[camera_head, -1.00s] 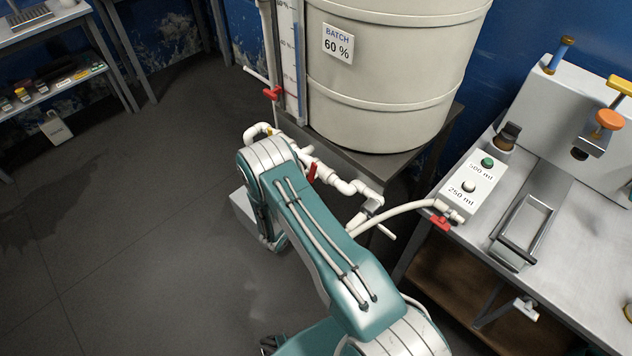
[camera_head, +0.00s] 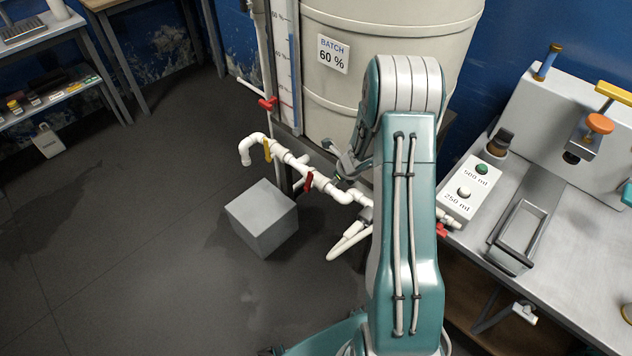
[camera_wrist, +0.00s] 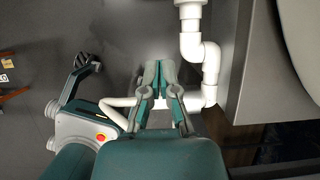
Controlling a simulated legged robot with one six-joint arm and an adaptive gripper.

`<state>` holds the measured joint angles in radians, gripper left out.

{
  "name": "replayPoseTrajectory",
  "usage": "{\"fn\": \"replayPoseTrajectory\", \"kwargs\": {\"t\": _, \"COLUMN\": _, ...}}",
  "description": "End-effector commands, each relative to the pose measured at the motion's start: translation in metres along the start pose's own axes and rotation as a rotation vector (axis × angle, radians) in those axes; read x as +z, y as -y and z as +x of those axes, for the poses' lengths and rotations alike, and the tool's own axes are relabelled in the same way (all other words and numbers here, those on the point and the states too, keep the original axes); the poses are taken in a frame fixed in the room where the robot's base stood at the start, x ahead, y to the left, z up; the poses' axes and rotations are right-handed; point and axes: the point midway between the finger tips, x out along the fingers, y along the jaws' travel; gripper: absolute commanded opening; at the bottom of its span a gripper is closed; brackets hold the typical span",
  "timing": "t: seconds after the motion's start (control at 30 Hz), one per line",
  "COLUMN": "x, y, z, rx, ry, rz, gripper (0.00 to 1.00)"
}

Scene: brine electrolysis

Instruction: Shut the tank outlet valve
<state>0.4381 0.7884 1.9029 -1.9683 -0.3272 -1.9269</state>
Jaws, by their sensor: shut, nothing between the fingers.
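White pipework runs below the front of the tank (camera_head: 405,35) in the head view. It carries a red lever (camera_head: 308,182) and, further left, a yellow lever (camera_head: 267,150); both lie across the pipe. I cannot tell for certain which lever is the outlet valve's. My gripper (camera_head: 335,163) is just above and right of the red lever, apart from it, partly hidden by my arm. In the wrist view my gripper (camera_wrist: 160,66) is shut and empty, its fingertips together. A white pipe elbow (camera_wrist: 207,58) is right of the fingertips; no lever shows there.
A red lever (camera_head: 267,103) sits beside the level gauge (camera_head: 284,60). A grey block (camera_head: 262,217) stands on the floor below the pipe. The steel bench (camera_head: 580,250) with a button box (camera_head: 470,192) is at right.

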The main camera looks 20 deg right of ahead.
Motion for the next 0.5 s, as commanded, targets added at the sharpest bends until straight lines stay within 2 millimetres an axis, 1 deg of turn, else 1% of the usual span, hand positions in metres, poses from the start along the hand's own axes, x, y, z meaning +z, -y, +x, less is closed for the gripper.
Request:
{"fn": "replayPoseTrajectory", "kwargs": {"t": 0.07, "x": 0.0, "y": 0.0, "z": -0.004, "rx": 0.018, "ry": 0.013, "rz": 0.001, "gripper": 0.0}}
{"fn": "replayPoseTrajectory", "kwargs": {"t": 0.17, "x": 0.001, "y": -0.001, "z": 0.002, "rx": 0.023, "ry": 0.015, "rz": 0.001, "gripper": 0.0}}
{"fn": "replayPoseTrajectory", "kwargs": {"t": 0.27, "x": 0.001, "y": -0.002, "z": 0.015, "rx": 0.024, "ry": 0.013, "rz": 0.001, "gripper": 0.0}}
{"fn": "replayPoseTrajectory", "kwargs": {"t": 0.5, "x": 0.002, "y": -0.002, "z": 0.057, "rx": 0.022, "ry": 0.013, "rz": 0.001, "gripper": 0.0}}
